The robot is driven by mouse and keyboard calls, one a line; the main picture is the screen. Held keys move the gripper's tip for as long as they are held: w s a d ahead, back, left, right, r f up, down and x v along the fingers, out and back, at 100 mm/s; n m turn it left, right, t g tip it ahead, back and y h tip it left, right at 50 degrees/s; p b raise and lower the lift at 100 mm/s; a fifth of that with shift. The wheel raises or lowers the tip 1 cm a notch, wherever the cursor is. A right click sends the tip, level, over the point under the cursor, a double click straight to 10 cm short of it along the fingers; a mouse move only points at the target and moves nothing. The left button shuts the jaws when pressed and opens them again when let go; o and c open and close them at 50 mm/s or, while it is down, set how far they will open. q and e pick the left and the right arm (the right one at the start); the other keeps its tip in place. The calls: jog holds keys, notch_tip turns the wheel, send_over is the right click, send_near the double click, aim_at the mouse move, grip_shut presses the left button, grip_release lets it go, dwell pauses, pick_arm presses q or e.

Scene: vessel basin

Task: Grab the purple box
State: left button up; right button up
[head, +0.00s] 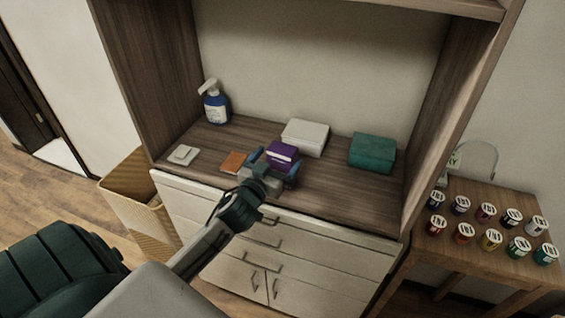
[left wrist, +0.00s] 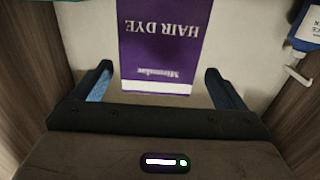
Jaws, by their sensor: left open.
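The purple box (head: 282,154) stands on the wooden shelf, toward its middle. In the left wrist view the purple box (left wrist: 164,45) shows the words "HAIR DYE" upside down and a pale band along its near edge. My left gripper (head: 276,168) is open, with its blue fingers to either side of the box in the head view. In the left wrist view the left gripper (left wrist: 158,85) has a finger on each side, with gaps between them and the box. My right gripper is not in view.
On the shelf (head: 335,190) are a white box (head: 305,137) behind the purple one, a teal box (head: 372,152) to the right, an orange item (head: 233,162), a white item (head: 183,155) and a blue spray bottle (head: 215,104). Several small jars (head: 490,240) stand on a side table.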

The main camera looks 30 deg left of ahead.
aim_at(286, 144)
pick_arm(q)
jog(key=w+p, duration=0.1)
jog(key=w, duration=0.1)
jog(key=w+r+p, duration=0.1)
jog(key=w+p, duration=0.1)
jog(key=shift+w+a, duration=0.1)
jog(key=shift+a, duration=0.05)
jog(key=shift+w+f, duration=0.25)
jog(key=shift+w, duration=0.15)
jog(key=c, duration=1.2)
jog(key=shift+o, duration=0.2)
jog(key=shift+r, duration=0.1)
jog(key=shift+a+r, duration=0.1)
jog(key=shift+r, duration=0.4)
notch_tip(286, 144, up, 2)
jog(key=shift+r+b, duration=0.15)
jog(key=shift+b, duration=0.55)
jog(key=s+r+b, duration=0.1)
jog(key=s+b, duration=0.3)
jog(key=s, duration=1.2)
jog(key=shift+a+r+b, duration=0.15)
jog(key=shift+r+b, duration=0.1)
jog(key=shift+b, duration=0.1)
